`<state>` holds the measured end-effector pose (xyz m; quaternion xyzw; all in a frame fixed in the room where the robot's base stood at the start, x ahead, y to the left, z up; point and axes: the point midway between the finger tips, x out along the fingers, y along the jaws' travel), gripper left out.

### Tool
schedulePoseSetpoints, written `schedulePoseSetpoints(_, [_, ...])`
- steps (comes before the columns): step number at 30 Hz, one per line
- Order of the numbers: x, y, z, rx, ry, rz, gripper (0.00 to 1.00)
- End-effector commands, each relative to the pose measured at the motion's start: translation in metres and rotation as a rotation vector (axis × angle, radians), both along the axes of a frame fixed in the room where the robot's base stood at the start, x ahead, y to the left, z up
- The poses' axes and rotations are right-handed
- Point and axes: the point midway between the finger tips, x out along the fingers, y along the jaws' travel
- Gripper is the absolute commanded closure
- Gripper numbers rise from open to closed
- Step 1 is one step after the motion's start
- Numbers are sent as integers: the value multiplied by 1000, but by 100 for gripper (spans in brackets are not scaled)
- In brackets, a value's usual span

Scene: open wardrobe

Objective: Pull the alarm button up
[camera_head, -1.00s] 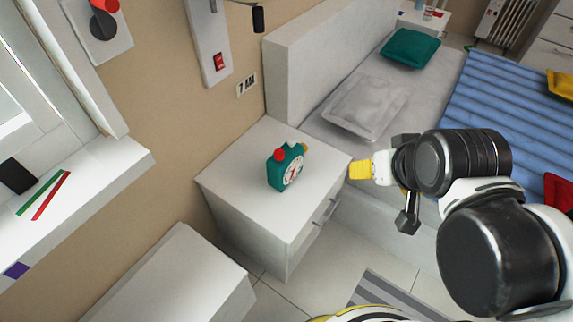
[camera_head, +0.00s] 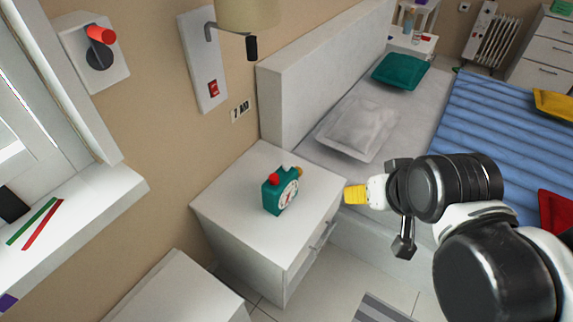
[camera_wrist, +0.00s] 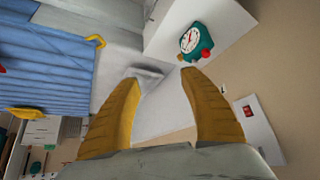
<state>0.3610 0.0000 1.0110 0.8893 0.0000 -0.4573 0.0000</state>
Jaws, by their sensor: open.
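A teal alarm clock (camera_head: 279,197) with a white dial stands upright on the white nightstand (camera_head: 232,203). A red button (camera_head: 274,180) is on its top, with a small pale part and a yellowish knob beside it. It is too small to tell whether the button is up or down. In the wrist view the clock (camera_wrist: 190,40) is beyond my fingertips, its red button (camera_wrist: 207,53) at the lower right. My gripper (camera_wrist: 160,78) is open and empty, its yellow fingers apart. In the head view my gripper (camera_head: 355,194) is right of the clock, apart from it.
The wall behind has a red-handled switch (camera_head: 101,35) and a lamp (camera_head: 247,14) with a red rocker switch (camera_head: 213,88). The bed (camera_head: 293,88) is right of the nightstand. A windowsill (camera_head: 80,210) is on the left. The nightstand top around the clock is clear.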

Motion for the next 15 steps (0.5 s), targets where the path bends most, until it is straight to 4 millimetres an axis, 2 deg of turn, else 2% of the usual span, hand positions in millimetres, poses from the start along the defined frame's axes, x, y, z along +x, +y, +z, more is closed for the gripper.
schedulePoseSetpoints(5, [1,0,1,3,2,-3,50])
schedulePoseSetpoints(8, [11,3,10,24,19,-26,50])
schedulePoseSetpoints(11, [34,8,24,68,59,-80,50])
schedulePoseSetpoints(15, [82,20,42,148,143,-199,50])
